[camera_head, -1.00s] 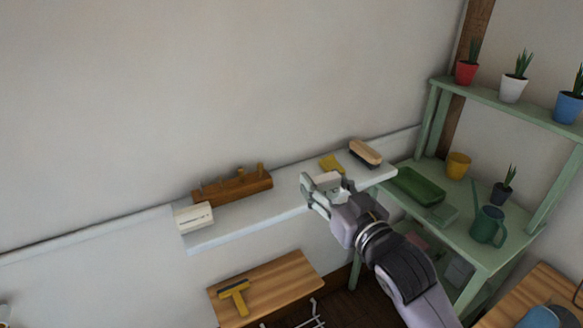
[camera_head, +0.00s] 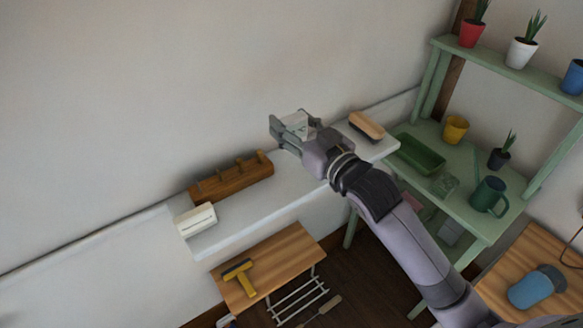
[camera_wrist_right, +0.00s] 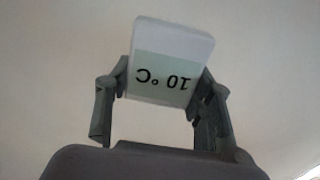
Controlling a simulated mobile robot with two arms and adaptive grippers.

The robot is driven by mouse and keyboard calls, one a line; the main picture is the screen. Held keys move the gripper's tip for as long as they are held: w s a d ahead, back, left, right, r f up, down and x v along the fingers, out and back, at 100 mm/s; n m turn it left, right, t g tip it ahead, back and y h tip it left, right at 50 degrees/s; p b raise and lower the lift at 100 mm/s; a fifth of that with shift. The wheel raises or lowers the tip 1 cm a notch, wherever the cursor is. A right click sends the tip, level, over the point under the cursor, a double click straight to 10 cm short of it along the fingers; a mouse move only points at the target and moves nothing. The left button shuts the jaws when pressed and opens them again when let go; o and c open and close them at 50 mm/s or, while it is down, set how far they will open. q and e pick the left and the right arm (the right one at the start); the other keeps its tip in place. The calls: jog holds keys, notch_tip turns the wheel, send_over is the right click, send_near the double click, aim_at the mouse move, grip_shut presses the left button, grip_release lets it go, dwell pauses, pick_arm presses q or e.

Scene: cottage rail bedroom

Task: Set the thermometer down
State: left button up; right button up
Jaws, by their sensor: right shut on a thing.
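The thermometer (camera_wrist_right: 168,62) is a small white block with a pale green face reading "10 °C", upside down in the right wrist view. My right gripper (camera_wrist_right: 163,88) is shut on it, one finger on each side. In the head view the thermometer (camera_head: 297,124) is a pale block between the fingers of my right gripper (camera_head: 289,128). They appear above the white wall shelf (camera_head: 235,221), near the wall; the exact height is hard to tell. My left gripper is not in view.
On the shelf stand a wooden peg rack (camera_head: 232,179), a white box (camera_head: 196,219) and a brush (camera_head: 366,126). A wooden bench (camera_head: 268,262) with a yellow tool (camera_head: 240,277) is below. A green plant stand (camera_head: 458,200) is right. Bare shelf shows right of the rack.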

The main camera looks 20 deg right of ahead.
notch_tip(320, 180, down, 14)
jog(key=shift+w+a+r+b, duration=0.1)
jog(key=shift+w+r+b, duration=0.05)
jog(key=shift+r+b, duration=0.15)
jog(key=shift+f, duration=0.2)
jog(key=o, duration=1.1)
jog(key=shift+o, duration=0.3)
jog(key=shift+r, duration=0.15)
jog(key=b+v, duration=0.1)
jog(key=v, duration=1.1)
